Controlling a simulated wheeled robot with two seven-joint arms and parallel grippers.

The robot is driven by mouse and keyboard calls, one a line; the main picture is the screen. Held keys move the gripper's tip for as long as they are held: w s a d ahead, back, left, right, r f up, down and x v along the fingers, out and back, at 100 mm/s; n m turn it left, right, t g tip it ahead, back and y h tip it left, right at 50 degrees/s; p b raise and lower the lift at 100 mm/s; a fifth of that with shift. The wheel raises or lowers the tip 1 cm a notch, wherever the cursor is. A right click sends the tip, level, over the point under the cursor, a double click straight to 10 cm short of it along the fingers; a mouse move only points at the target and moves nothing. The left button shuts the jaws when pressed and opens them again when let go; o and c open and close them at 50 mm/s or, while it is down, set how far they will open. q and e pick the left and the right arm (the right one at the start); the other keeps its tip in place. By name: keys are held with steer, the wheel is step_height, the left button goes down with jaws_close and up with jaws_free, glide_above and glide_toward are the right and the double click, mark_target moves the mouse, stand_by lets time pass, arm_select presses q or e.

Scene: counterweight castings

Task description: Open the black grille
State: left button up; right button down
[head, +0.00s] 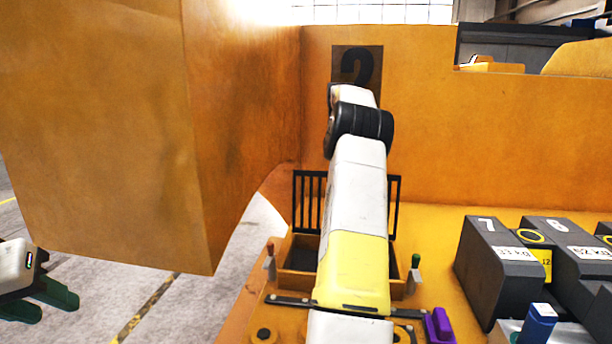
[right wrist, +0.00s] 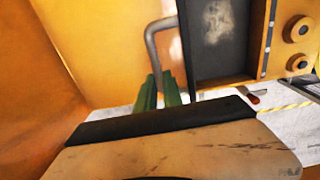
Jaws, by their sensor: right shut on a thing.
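The black grille (head: 310,195) stands upright at the back of a low orange box (head: 275,271) in the head view. The box's dark inside shows in front of it. My right arm crosses the middle of the grille and box and hides part of both. My right gripper (right wrist: 159,92) has green fingers shut on the lower end of a grey bent bar (right wrist: 152,45) in the right wrist view. I cannot tell how that bar joins the grille. My left gripper (head: 42,302) is at the far left, its green fingers apart and empty, far from the grille.
A large orange block (head: 105,130) fills the upper left. An orange wall bears a dark number 2 plate (head: 345,62). Dark castings numbered 7 (head: 485,260) and 8 (head: 560,235) stand at right. A purple piece (head: 438,326) is near the front. Grey floor is open at left.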

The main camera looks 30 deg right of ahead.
steer(key=shift+w+d+f, duration=0.2)
steer(key=shift+w+d, duration=0.25)
steer(key=c, duration=1.5)
jaws_free()
steer(key=shift+w+d+f, duration=0.2)
steer(key=shift+r, duration=0.1)
steer(key=shift+a+r, duration=0.15)
steer(key=shift+a, duration=0.05)
steer(key=s+a+r, duration=0.4)
steer(key=s+a, duration=0.6)
steer(key=s, duration=0.2)
steer(key=shift+s+r, duration=0.2)
steer(key=shift+r, duration=0.2)
steer(key=shift+a, duration=0.1)
